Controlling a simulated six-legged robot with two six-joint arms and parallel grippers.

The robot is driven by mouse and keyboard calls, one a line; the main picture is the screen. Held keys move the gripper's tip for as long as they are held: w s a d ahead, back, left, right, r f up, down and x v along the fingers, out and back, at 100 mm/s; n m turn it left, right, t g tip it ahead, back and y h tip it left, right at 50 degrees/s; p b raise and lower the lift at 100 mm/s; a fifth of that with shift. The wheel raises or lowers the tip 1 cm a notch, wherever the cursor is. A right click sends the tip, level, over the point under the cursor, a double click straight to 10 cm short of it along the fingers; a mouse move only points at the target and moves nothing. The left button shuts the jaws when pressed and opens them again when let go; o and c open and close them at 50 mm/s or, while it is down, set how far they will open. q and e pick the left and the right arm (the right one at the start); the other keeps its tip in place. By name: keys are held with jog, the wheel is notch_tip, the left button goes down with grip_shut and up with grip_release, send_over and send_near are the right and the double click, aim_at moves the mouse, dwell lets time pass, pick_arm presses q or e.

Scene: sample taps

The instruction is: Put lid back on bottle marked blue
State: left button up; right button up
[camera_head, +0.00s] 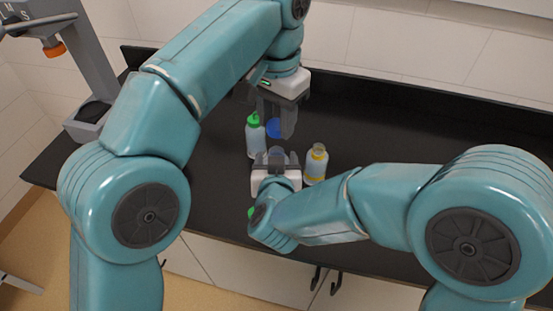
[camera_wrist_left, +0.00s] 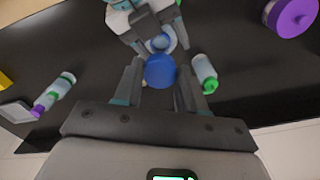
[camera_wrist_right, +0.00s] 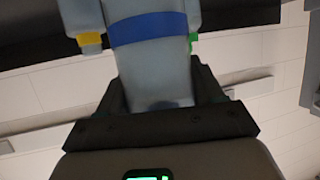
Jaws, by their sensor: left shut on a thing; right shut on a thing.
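My left gripper (camera_head: 283,127) is shut on a blue lid (camera_head: 273,128). In the left wrist view the blue lid (camera_wrist_left: 160,71) sits between the fingertips. My right gripper (camera_head: 276,158) is shut on a pale, translucent bottle, seen in the left wrist view (camera_wrist_left: 162,42). In the right wrist view this bottle (camera_wrist_right: 155,75) has a blue band (camera_wrist_right: 149,29) and stands between the fingers. The lid and the bottle mouth look close together but apart. How well they line up is hard to tell.
A green-capped bottle (camera_head: 254,136) stands left of the grippers, and a yellow-banded bottle (camera_head: 316,165) stands close on the right. A grey apparatus with an orange part (camera_head: 54,50) is at the left. The black counter (camera_head: 400,125) is clear at the right.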

pick_arm(q)
jog(key=shift+w+f, duration=0.1)
jog(key=shift+f, duration=0.15)
notch_tip(320, 180, down, 2)
jog(key=shift+f, duration=0.8)
dwell(0.3)
